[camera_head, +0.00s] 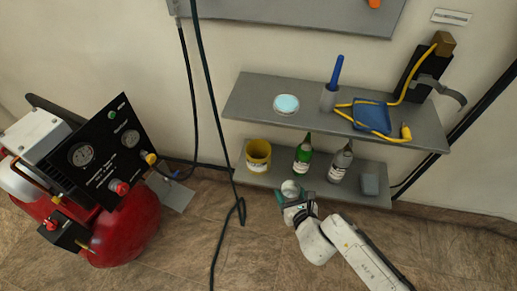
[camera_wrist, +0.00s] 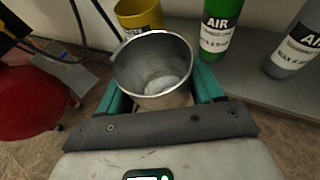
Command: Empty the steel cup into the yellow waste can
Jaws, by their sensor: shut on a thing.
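The steel cup (camera_wrist: 157,77) is between the teal fingers of my gripper (camera_wrist: 160,90), which is shut on it. In the wrist view its open mouth faces the camera, and something pale shows at the bottom; I cannot tell what it is. In the head view the cup (camera_head: 289,187) and my gripper (camera_head: 293,199) are at the front edge of the lower shelf, and the fingers partly hide the cup. The yellow waste can (camera_head: 258,155) stands upright on that shelf's left end, behind and left of the cup. It also shows beyond the cup in the wrist view (camera_wrist: 138,16).
On the lower shelf (camera_head: 318,188), a green bottle (camera_head: 302,158) stands right of the can, then a grey bottle (camera_head: 341,163) and a grey block (camera_head: 370,185). The upper shelf (camera_head: 250,103) overhangs behind. A black cable (camera_head: 208,90) hangs left; a red compressor (camera_head: 125,225) stands farther left.

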